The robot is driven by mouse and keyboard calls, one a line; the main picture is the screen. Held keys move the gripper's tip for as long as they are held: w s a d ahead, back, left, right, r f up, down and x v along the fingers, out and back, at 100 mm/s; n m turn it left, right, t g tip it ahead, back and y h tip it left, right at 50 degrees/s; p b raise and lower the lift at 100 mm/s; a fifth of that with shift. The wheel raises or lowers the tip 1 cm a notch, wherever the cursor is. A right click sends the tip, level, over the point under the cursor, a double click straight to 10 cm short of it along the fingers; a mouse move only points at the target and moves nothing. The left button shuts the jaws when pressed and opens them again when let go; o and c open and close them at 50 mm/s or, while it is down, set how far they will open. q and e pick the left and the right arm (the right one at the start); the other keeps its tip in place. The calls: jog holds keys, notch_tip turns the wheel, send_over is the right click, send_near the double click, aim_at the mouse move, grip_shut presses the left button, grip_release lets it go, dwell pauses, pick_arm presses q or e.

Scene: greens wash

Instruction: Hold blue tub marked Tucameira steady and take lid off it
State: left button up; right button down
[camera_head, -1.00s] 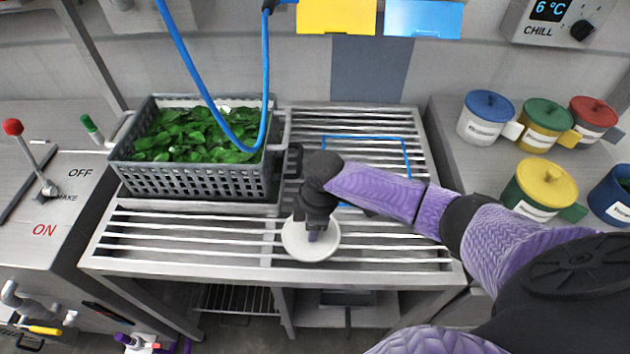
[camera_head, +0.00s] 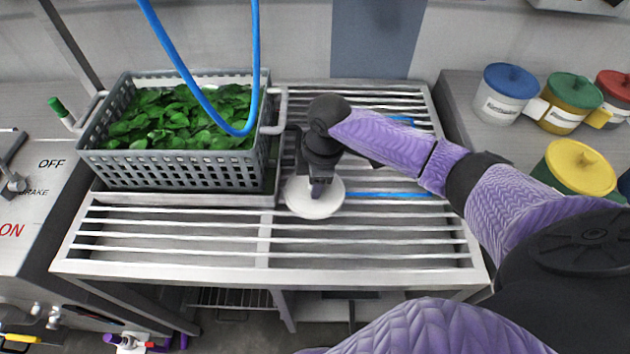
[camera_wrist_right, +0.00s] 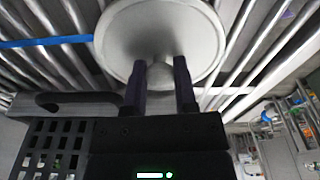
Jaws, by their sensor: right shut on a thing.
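My right gripper (camera_head: 318,190) is shut on the knob of a white round lid (camera_head: 312,205). It holds the lid over the slatted rack, just right of the crate. The lid and the knob between the fingers also show in the right wrist view (camera_wrist_right: 160,40); I cannot tell whether the lid touches the slats. A blue tub (camera_head: 625,185) is cut off by the right edge of the head view, so its marking and top cannot be read. My left gripper is not in view.
A grey crate of green leaves (camera_head: 175,162) stands left on the rack (camera_head: 200,262), with a blue hose (camera_head: 190,75) hanging over it. A blue outline (camera_head: 385,194) marks the rack behind my right arm. Several lidded tubs, one blue-lidded (camera_head: 505,95), stand on the right counter.

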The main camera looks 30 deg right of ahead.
jog(key=shift+f, duration=0.1)
jog(key=shift+c, duration=2)
grip_release()
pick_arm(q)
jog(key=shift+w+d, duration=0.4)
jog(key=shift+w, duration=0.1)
